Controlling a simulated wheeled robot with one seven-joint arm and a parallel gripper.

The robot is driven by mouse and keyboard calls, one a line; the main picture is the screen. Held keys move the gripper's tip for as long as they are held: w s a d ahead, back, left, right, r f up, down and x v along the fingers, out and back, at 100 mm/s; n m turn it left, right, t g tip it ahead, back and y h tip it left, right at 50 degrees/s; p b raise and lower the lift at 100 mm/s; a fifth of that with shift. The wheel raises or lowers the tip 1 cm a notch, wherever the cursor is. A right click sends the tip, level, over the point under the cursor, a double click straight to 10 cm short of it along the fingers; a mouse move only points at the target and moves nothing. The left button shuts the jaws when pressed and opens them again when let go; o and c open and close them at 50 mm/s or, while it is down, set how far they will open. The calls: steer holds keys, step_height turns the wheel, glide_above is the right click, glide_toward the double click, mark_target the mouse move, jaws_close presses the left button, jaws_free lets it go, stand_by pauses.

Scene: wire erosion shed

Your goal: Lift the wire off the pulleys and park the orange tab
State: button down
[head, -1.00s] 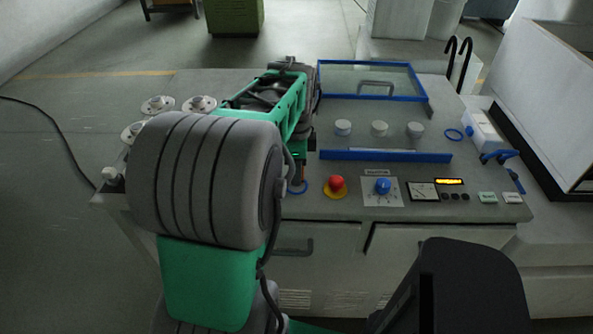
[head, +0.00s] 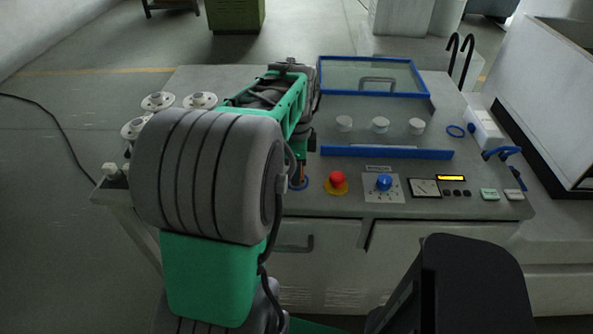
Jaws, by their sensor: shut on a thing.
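My gripper (head: 305,160) points down at the front left of the machine top, mostly hidden behind my arm. It is shut on a small orange piece that looks like the orange tab (head: 303,173); little of it shows. The tab is right at a blue ring (head: 298,184) on the panel; I cannot tell whether it touches. White pulleys stand at the left end of the top: one at the back (head: 158,102), one right of it (head: 200,101) and one nearer (head: 135,128). The wire is too thin to make out.
Right of the gripper are a red button (head: 337,179), a blue knob (head: 384,183) and a meter (head: 424,188). A blue-handled part (head: 500,153) is at right.

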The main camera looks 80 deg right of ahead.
steer(key=c, duration=1.3)
jaws_free()
steer(key=shift+o, duration=0.2)
